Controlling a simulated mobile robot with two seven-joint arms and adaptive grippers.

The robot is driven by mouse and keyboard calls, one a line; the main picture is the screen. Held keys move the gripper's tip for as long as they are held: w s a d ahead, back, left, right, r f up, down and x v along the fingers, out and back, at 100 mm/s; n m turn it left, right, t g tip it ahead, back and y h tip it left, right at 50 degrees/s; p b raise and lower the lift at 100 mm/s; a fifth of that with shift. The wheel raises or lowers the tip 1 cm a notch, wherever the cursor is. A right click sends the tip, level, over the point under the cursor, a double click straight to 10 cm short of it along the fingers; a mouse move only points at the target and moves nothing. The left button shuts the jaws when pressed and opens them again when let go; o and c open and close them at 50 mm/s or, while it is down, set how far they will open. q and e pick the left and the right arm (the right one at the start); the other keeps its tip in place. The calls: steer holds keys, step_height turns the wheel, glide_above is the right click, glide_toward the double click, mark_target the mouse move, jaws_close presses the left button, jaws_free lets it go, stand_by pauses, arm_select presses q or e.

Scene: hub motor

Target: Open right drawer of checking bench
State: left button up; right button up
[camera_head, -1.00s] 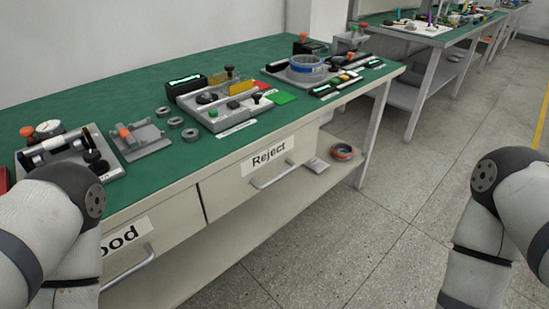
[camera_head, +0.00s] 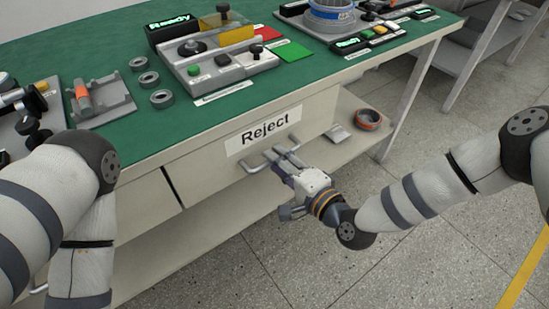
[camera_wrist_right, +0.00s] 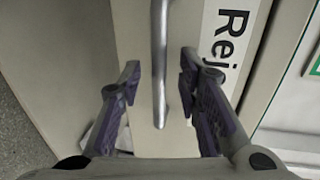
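The checking bench (camera_head: 125,140) has a green top and a beige front. Its right drawer (camera_head: 213,178) is labelled "Reject" (camera_head: 264,130) and looks shut, its front in line with the bench. The drawer's metal bar handle (camera_head: 254,167) sits below the label. My right gripper (camera_head: 281,158) is at the handle. In the right wrist view, the open fingers (camera_wrist_right: 160,75) stand on either side of the handle bar (camera_wrist_right: 159,45), with gaps visible on both sides. My left arm is at the left; its gripper is out of view.
Gauges and fixtures, several grey rings (camera_head: 149,79) and a "Ready" display (camera_head: 168,22) stand on the bench top. A lower shelf (camera_head: 215,225) holds a reddish ring (camera_head: 368,118). The floor (camera_head: 400,262) in front is clear.

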steer(key=shift+x, duration=1)
arm_select(q)
steer(key=shift+f, duration=0.15)
arm_select(e)
jaws_close()
steer(key=shift+d, duration=0.1)
